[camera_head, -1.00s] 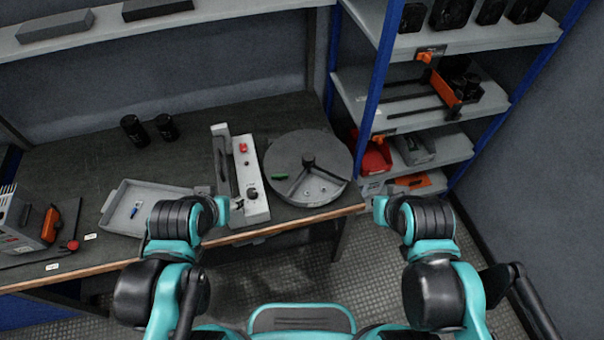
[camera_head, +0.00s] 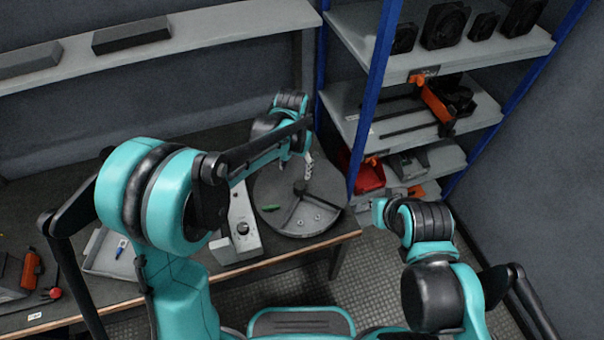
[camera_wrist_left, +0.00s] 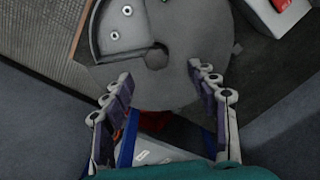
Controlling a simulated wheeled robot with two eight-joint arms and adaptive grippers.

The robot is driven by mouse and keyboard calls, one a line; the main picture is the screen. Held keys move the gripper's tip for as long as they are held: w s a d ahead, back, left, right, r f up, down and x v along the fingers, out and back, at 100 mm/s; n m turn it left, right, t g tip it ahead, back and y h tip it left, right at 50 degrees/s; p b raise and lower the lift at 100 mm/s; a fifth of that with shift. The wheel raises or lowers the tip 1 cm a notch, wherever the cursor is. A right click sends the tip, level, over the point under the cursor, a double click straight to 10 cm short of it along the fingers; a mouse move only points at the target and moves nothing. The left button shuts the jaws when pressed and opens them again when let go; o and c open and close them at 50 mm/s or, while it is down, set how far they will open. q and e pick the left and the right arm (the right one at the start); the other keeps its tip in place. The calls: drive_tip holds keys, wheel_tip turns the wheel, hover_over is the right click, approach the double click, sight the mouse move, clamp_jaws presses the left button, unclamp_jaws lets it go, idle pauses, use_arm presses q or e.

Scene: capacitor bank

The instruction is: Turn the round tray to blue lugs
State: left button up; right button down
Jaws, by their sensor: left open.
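The round grey tray (camera_head: 268,185) lies on the workbench near its right end, with a dark central post and raised dividers. A green piece (camera_head: 271,208) lies at its left side. Two small pale ring-like lugs (camera_head: 300,222) sit in the front sector; I see no blue on them. The tray also fills the upper wrist view (camera_wrist_left: 195,40), with the lugs at upper left. My left gripper (camera_head: 308,166) is over the tray's back right part, partly hidden by its arm. Its fingers (camera_wrist_left: 162,84) are spread and empty, apparently near the rim; contact is unclear. My right gripper does not show.
A grey box with controls (camera_head: 240,228) stands left of the round tray. A shallow grey tray (camera_head: 100,262) with a blue item is further left, partly behind my arm. A shelf rack with a blue post (camera_head: 378,90) and a red bin (camera_head: 368,177) stand close on the right.

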sight(300, 184)
use_arm(q)
drive_tip(key=shift+w+d+f, duration=0.25)
drive_tip(key=shift+d+f, duration=0.1)
drive_tip(key=shift+f, duration=0.15)
drive_tip(key=shift+w+d+f, duration=0.25)
drive_tip(key=shift+d+f, duration=0.1)
drive_tip(key=shift+f, duration=0.15)
wheel_tip(300, 184, down, 8)
drive_tip(key=b, duration=0.2)
drive_tip(key=shift+r+b, duration=0.15)
drive_tip(key=shift+b, duration=0.2)
clamp_jaws()
